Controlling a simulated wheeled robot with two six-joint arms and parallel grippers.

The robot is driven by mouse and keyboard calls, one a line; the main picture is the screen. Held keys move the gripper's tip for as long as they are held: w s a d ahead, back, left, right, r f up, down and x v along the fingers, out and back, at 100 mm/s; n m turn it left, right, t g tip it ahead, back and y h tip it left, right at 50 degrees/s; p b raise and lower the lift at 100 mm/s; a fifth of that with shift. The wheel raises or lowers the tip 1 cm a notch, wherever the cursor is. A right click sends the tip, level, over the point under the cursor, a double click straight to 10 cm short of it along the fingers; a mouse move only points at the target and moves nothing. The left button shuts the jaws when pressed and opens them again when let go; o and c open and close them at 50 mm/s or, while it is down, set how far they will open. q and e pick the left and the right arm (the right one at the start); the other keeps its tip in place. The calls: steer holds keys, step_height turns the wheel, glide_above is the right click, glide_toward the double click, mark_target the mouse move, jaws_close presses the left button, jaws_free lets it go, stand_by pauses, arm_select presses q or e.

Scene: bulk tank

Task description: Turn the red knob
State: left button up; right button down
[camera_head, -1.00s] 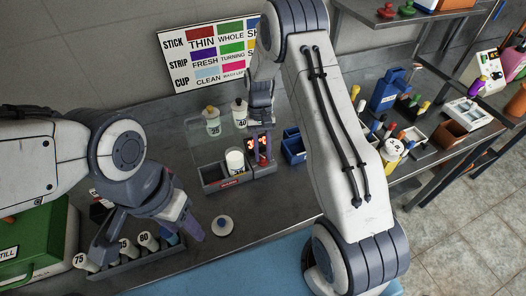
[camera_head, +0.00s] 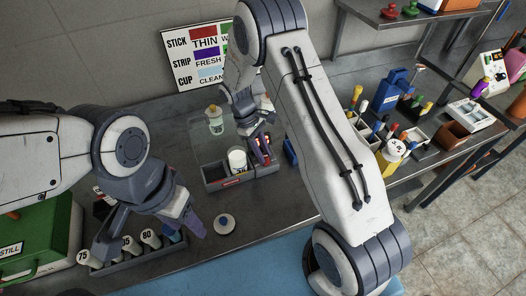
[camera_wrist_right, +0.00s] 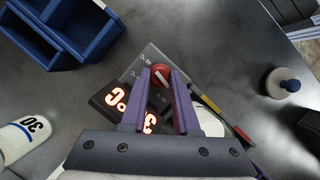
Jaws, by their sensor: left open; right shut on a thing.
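The red knob (camera_wrist_right: 160,78), with a white pointer mark, sits on a dark device with a lit red display (camera_wrist_right: 128,112) in the right wrist view. My right gripper (camera_wrist_right: 162,76) is shut on it, one purple finger on each side. In the head view my right gripper (camera_head: 264,150) is over the device at the right end of a grey tray station (camera_head: 215,184); its fingers mostly hide the knob there. My left gripper (camera_head: 190,216) is open over the front left of the bench, beside several numbered bottles, clear of the knob.
A white cup (camera_head: 237,161) stands in the tray station beside the device. A round white lid with a blue knob (camera_head: 224,224) lies in front. Blue bins (camera_wrist_right: 75,25) are close to my right gripper. A bottle (camera_head: 215,122) stands behind.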

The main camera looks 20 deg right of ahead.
steer(key=shift+n+t, duration=0.3)
steer(key=shift+n, duration=0.4)
steer(key=c, duration=0.7)
jaws_free()
steer(key=shift+h, duration=0.3)
steer(key=shift+o, duration=0.2)
